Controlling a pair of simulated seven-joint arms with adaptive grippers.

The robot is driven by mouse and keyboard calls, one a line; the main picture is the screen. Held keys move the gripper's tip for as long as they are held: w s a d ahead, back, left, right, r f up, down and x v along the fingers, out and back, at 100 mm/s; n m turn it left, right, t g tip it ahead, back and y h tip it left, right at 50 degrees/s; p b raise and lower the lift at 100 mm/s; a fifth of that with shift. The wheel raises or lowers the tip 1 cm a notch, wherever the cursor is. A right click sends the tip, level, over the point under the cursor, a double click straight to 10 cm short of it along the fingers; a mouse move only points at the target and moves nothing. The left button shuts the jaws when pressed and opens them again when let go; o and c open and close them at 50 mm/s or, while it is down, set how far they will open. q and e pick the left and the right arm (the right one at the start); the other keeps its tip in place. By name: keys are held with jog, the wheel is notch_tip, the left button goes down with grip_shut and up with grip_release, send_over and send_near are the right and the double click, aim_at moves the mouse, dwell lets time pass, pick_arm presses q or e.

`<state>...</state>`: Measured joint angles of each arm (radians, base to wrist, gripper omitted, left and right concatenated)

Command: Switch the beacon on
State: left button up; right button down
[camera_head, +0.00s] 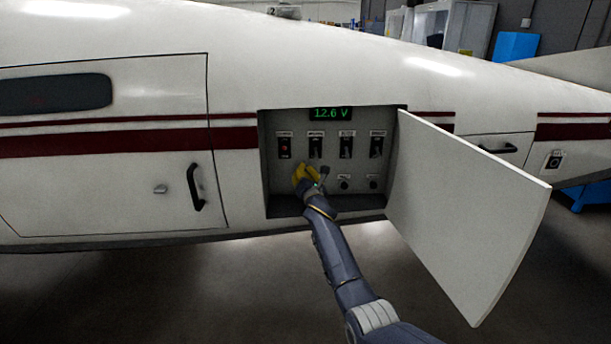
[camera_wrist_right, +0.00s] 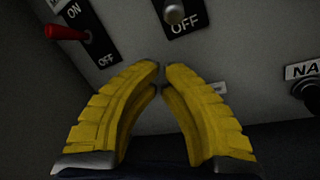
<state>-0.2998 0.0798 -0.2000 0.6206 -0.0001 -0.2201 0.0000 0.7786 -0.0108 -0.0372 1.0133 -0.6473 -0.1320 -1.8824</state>
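A recessed switch panel (camera_head: 360,165) is open in the side of the white aircraft. A row of several toggle switches runs across it; their small labels are too blurred to tell which is the beacon. The leftmost switch (camera_head: 285,147) has a red lever, which also shows in the right wrist view (camera_wrist_right: 68,33) on an ON/OFF plate. A silver-tipped toggle (camera_wrist_right: 174,12) is above my fingertips, with OFF under it. My right gripper (camera_head: 316,169) is just below the switch row, yellow fingertips (camera_wrist_right: 162,68) together and empty. My left gripper is out of view.
A green display (camera_head: 330,114) reads 12.6 V. Round black knobs (camera_head: 344,183) sit low on the panel; one (camera_wrist_right: 308,92) has a label starting "NA". The open white door (camera_head: 465,210) stands to the right of the recess. A black handle (camera_head: 195,187) is to the left.

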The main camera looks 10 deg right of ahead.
aim_at(316, 154)
jog(key=shift+s+d+r, duration=0.5)
jog(key=shift+r, duration=0.2)
jog(key=shift+s+d+r, duration=0.45)
jog(key=shift+r, duration=0.25)
